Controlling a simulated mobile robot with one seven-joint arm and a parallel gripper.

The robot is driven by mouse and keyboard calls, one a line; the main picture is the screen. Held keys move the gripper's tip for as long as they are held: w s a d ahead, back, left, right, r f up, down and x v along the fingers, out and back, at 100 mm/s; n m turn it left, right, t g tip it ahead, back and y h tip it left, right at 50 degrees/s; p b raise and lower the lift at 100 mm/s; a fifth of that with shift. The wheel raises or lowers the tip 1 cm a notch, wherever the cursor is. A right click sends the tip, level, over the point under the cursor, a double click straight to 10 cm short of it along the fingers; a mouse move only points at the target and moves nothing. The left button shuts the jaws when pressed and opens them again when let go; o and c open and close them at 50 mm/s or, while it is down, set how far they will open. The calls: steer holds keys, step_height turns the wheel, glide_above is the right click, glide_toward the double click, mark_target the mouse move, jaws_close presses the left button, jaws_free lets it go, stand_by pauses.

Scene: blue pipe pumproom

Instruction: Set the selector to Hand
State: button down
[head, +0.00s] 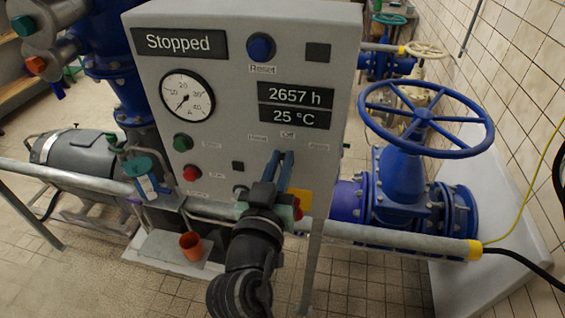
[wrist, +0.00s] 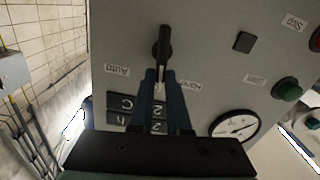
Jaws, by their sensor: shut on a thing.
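The selector (wrist: 164,44) is a black knob on the grey panel face, seen in the wrist view, where the panel appears upside down. Its handle is upright in that picture, with its lower end between my fingertips. The Auto label (wrist: 117,70) is left of it and the Hand label (wrist: 183,86) is right of it. My gripper (wrist: 161,75) is shut on the selector's lower end. In the head view, my gripper (head: 281,157) reaches the panel just below the Off label (head: 288,135) and hides the knob. The Hand label (head: 257,137) is to the left there.
The control panel (head: 235,90) has a "Stopped" display (head: 180,42), a gauge (head: 187,97), a green button (head: 183,142) and a red one (head: 191,173). A grey rail (head: 365,239) crosses in front. A blue handwheel (head: 425,115) stands to the right.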

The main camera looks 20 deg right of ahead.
steer(key=n, duration=0.3)
steer(key=shift+w+a+f, duration=0.15)
steer(key=shift+w+a, duration=0.05)
steer(key=shift+a, duration=0.15)
steer(key=shift+w+a+f+n, duration=0.1)
steer(key=shift+a+f+n, duration=0.05)
steer(key=shift+n, duration=0.8)
steer(key=shift+w+a+f+n, duration=0.1)
steer(key=shift+a+n, duration=0.05)
steer(key=shift+n, duration=0.8)
steer(key=c, duration=0.9)
jaws_free()
